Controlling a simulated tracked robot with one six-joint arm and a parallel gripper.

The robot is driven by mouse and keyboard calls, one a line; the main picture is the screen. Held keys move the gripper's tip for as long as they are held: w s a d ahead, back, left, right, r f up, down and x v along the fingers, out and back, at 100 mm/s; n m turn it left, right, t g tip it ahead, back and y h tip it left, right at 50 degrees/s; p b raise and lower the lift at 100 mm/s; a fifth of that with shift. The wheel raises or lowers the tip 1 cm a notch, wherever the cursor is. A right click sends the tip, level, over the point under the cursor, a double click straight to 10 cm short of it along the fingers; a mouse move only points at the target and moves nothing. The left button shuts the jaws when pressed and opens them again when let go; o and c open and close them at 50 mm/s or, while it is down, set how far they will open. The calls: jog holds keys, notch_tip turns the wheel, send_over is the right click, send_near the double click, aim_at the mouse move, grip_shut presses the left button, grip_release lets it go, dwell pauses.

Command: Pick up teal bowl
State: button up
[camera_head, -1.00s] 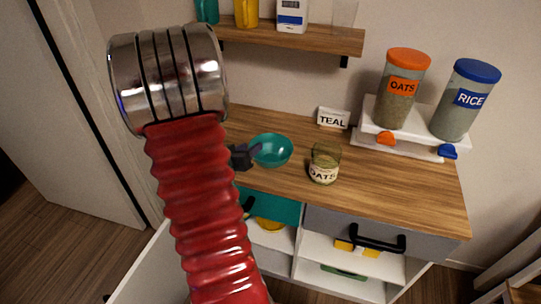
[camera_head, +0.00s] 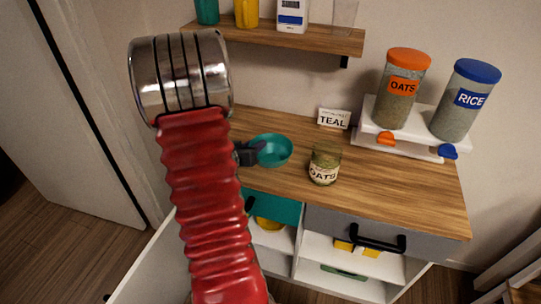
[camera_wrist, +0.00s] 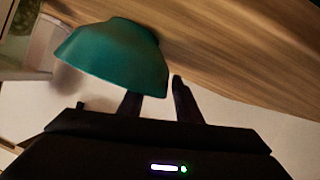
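The teal bowl (camera_head: 274,150) stands upright on the wooden counter (camera_head: 390,190), left of the glass oats jar. My gripper (camera_head: 257,148) is at the bowl's left rim in the head view. In the wrist view the bowl (camera_wrist: 112,52) fills the upper left, and my gripper (camera_wrist: 157,92) has its fingers apart. The bowl's near edge lies across the gap and hides part of the left finger. The right finger is beside the bowl's wall with a narrow gap. My red arm covers the counter's left part in the head view.
An oats jar (camera_head: 324,165) stands close to the bowl's right. A TEAL sign (camera_head: 333,118) is behind. A white stand (camera_head: 425,143) holds tall oats (camera_head: 399,88) and rice (camera_head: 465,100) containers. A wooden shelf (camera_head: 290,38) overhangs the back. Open cubbies and a black drawer handle (camera_head: 378,238) are below.

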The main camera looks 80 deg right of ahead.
grip_shut()
jog(key=shift+r, duration=0.1)
dwell(0.5)
notch_tip(320, 180, up, 10)
dwell(0.6)
dwell(0.5)
